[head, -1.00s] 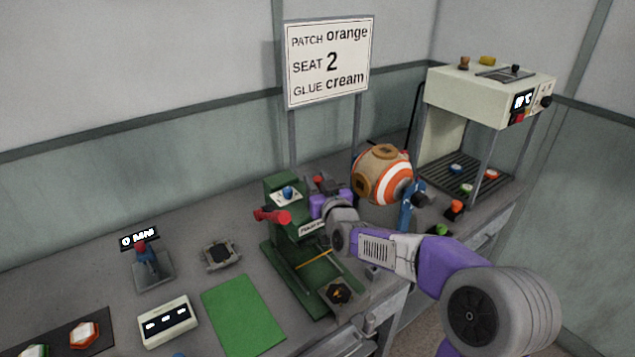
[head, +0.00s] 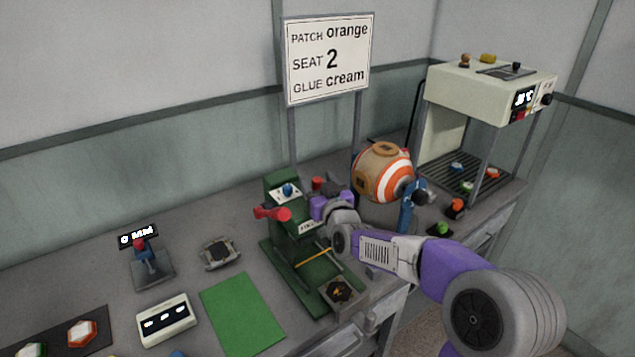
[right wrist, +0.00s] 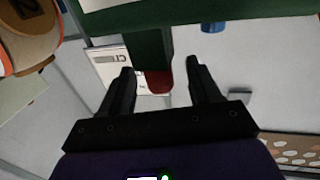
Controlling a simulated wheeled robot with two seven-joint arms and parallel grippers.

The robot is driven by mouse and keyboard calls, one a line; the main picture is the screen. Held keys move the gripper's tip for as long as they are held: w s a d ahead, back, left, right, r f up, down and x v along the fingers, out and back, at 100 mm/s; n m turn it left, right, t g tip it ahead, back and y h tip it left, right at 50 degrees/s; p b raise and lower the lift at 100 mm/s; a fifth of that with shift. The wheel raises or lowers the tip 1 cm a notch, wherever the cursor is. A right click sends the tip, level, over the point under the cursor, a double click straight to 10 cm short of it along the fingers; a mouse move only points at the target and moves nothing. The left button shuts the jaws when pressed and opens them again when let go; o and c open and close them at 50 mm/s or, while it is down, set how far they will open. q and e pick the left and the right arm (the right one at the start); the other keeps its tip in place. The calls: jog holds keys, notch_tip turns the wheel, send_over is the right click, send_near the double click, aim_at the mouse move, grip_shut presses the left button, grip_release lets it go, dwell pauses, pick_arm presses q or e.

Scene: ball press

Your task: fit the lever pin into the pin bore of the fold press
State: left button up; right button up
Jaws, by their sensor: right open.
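The green fold press (head: 283,187) stands upright on the bench, with a red handle (head: 272,213) sticking out at its left. My right gripper (head: 326,187) is close to the press's right side, partly hidden by its own wrist. In the right wrist view its two dark fingers (right wrist: 158,68) are apart. A red rounded end (right wrist: 158,81) shows between them, below a green part of the press (right wrist: 150,45), with gaps to both fingers. A red piece (head: 317,183) also shows by the gripper in the head view. I cannot tell which red part is the lever pin. The pin bore is not discernible.
An orange-and-white striped ball (head: 385,175) stands close behind my right arm. A cream machine (head: 490,90) is at the back right. A green mat (head: 242,314), a white box (head: 166,319) and a small joystick (head: 148,265) lie to the left.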

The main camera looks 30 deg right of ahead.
jog(key=s+a, duration=0.1)
jog(key=s, duration=0.6)
jog(key=shift+a, duration=0.15)
